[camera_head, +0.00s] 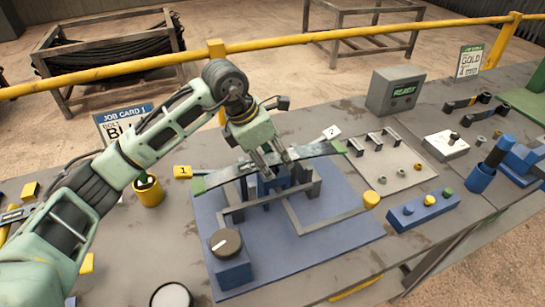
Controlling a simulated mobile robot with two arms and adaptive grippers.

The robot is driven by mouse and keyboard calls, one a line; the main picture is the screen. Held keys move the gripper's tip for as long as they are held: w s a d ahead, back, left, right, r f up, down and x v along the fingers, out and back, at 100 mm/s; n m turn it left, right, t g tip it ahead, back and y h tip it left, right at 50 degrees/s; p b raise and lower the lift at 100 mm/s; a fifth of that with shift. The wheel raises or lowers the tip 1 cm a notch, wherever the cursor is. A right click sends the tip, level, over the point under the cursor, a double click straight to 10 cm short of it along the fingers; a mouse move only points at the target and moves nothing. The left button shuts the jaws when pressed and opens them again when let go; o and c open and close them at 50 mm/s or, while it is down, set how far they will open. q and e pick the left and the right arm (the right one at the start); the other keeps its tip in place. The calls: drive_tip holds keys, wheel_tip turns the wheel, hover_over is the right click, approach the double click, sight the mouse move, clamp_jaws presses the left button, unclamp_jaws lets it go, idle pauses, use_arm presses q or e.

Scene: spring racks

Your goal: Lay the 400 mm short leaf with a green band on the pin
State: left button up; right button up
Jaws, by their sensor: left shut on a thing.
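A long, slightly curved dark leaf (229,173) with green ends lies across the view above the blue fixture plate (335,245). My left gripper (276,167) comes in from the upper left and is shut on the leaf near its middle. A blue clamp block (268,186) and grey uprights stand under the leaf. The pin is hidden behind the gripper and leaf, and I cannot tell whether the leaf touches the supports. My right gripper is not in view.
A blue box with a dark knob (227,242) sits at the plate's front. A yellow tag marked 1 (183,171) and a yellow cup (148,191) stand left. A grey READY box (395,91), a pale rack board (388,167) and a blue button box (424,210) stand right.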

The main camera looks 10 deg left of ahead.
sight(272, 159)
use_arm(q)
drive_tip(key=shift+f, duration=0.15)
drive_tip(key=o, duration=1.4)
drive_tip(key=shift+c, duration=0.2)
drive_tip(key=shift+o, duration=0.2)
drive_tip(key=shift+f, duration=0.2)
drive_tip(key=o, duration=0.5)
drive_tip(key=shift+c, duration=0.2)
drive_tip(key=shift+r, duration=0.1)
drive_tip(key=shift+r, duration=0.1)
drive_tip(key=shift+r+p, duration=1.6)
drive_tip(key=shift+r, duration=1.85)
